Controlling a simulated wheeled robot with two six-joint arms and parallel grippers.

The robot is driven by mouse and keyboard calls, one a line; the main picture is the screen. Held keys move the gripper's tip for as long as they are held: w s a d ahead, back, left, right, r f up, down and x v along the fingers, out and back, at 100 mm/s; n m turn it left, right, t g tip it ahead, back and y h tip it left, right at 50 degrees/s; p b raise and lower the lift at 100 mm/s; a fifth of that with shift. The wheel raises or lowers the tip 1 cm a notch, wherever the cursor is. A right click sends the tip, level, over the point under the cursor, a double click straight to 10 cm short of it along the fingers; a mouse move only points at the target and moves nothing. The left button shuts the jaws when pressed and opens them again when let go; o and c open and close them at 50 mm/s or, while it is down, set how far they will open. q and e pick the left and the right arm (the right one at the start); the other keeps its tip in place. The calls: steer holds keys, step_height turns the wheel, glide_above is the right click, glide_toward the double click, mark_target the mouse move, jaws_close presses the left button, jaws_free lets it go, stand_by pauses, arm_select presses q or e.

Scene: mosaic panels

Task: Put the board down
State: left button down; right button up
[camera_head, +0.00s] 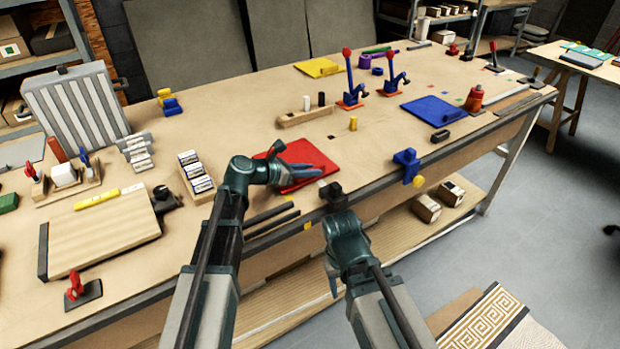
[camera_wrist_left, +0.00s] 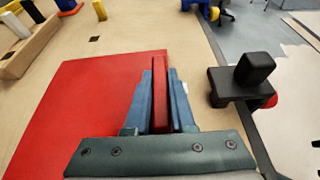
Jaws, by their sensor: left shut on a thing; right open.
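A flat red board (camera_head: 304,153) lies level at the bench's front part, on or just above the top; I cannot tell whether it touches. In the left wrist view the red board (camera_wrist_left: 95,100) spreads left of the fingers. My left gripper (camera_head: 308,170) is over the board. In the wrist view its blue fingers (camera_wrist_left: 160,100) are shut on an upright red strip (camera_wrist_left: 160,85), which looks like part of the board. My right gripper (camera_head: 333,281) is open and empty, pointing down in front of the bench edge. Its far finger is hidden.
A black clamp (camera_head: 334,190) stands on the front edge beside the board; it also shows in the wrist view (camera_wrist_left: 245,80). A wooden block with pegs (camera_head: 304,115) is behind the board. A tray of boxed pieces (camera_head: 198,178) is to the left. Bare bench top lies right of the board.

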arm_select(q)
steer(key=shift+f, duration=0.15)
arm_select(e)
steer(key=shift+f, duration=0.15)
arm_select(q)
steer(key=shift+f, duration=0.1)
arm_select(e)
steer(key=shift+f, duration=0.1)
arm_select(q)
steer(key=c, duration=1.2)
jaws_free()
steer(key=shift+f, duration=0.1)
steer(key=o, duration=0.4)
steer(key=shift+o, duration=0.2)
